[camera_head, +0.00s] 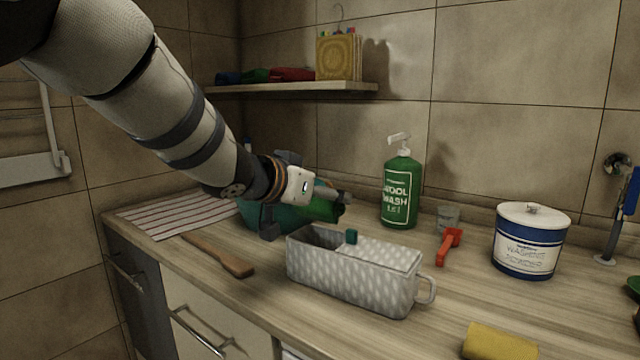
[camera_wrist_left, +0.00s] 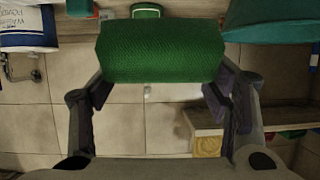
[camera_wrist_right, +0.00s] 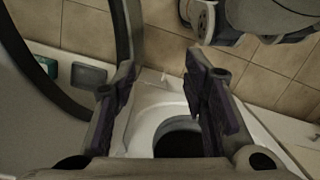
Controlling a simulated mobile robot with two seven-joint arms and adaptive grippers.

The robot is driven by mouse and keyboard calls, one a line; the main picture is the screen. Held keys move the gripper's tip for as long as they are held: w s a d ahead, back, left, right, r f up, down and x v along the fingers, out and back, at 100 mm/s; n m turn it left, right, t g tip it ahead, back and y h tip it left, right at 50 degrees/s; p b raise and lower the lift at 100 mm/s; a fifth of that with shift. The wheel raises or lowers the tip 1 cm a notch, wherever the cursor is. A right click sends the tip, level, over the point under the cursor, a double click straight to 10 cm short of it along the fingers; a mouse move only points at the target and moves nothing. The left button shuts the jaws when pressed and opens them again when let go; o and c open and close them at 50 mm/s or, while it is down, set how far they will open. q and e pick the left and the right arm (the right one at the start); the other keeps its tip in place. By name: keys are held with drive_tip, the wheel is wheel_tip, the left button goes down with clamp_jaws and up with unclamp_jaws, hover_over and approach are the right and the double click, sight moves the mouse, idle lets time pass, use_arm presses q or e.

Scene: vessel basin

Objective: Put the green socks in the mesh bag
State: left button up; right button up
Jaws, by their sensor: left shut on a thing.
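My left gripper (camera_head: 308,212) is shut on a rolled pair of green socks (camera_head: 322,208), held above the counter behind the bag's left end. In the left wrist view the green socks (camera_wrist_left: 160,52) lie across between both fingers. What appears to be the mesh bag is a grey-and-white patterned, box-shaped holder (camera_head: 345,285) with a loop at its right end and a green tab on top. Its left part looks open; its right part is covered. My right gripper (camera_wrist_right: 160,85) is open and empty in the right wrist view, and out of the head view.
A teal basin (camera_head: 258,218) stands behind my left gripper, partly hidden. A wooden brush (camera_head: 220,255), green bottle (camera_head: 400,190), red tool (camera_head: 449,246), blue-white tub (camera_head: 528,245) and yellow cloth (camera_head: 498,343) surround the bag. A shelf (camera_head: 300,89) holds coloured rolls.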

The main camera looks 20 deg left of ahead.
sight(312, 215)
use_arm(q)
drive_tip(key=shift+f, duration=2.3)
drive_tip(key=o, duration=1)
drive_tip(key=shift+o, duration=0.2)
drive_tip(key=shift+r, duration=3.55)
